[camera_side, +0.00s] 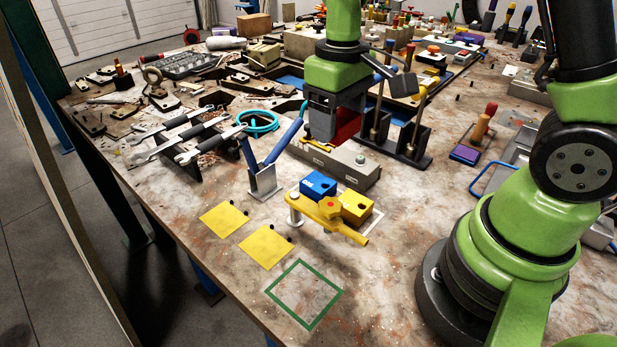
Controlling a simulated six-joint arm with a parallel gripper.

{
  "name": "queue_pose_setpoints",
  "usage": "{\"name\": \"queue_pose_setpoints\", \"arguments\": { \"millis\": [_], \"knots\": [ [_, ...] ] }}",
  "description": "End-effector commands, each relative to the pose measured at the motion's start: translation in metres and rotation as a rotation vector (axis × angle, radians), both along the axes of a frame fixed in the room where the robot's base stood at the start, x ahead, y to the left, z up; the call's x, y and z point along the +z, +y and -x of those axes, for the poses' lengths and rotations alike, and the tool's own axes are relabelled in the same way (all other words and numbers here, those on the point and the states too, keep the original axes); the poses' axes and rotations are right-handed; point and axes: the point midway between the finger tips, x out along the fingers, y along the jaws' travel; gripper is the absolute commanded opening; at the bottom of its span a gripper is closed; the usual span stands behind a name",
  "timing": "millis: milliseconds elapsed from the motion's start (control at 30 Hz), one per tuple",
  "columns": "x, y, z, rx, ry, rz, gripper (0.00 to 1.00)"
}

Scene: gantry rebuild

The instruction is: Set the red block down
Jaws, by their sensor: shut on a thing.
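A red block (347,125) shows under my gripper (338,122), which points down above the middle of the bench. The gripper is shut on the block. The block's lower part is close to a long grey metal bar (340,162); I cannot tell whether the two touch. A green square outline (304,294) lies empty on the bench at the front. Two yellow squares (224,219) (266,246) lie bare on the bench left of it.
A blue block (318,184) and a yellow block (357,207) sit behind a yellow clamp-like piece (328,212). A small upright holder (264,183) with blue-handled tools stands left. Tools and parts crowd the back. The front of the bench (375,290) is mostly clear.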

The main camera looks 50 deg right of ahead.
Motion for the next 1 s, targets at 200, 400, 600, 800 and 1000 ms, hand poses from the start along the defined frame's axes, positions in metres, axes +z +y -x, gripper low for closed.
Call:
{"name": "queue_pose_setpoints", "arguments": {
  "millis": [200, 400, 600, 800, 1000],
  "knots": [
    [0.001, -0.001, 0.001, -0.019, 0.001, 0.000, 0.35],
    [0.001, -0.001, 0.001, -0.016, 0.000, 0.000, 0.35],
    [0.002, 0.004, -0.006, -0.002, -0.002, 0.000, 0.35],
    [0.010, 0.036, -0.041, 0.069, -0.003, 0.000, 0.35],
    [0.018, 0.089, -0.080, 0.195, 0.001, 0.002, 0.35]
  ]
}}
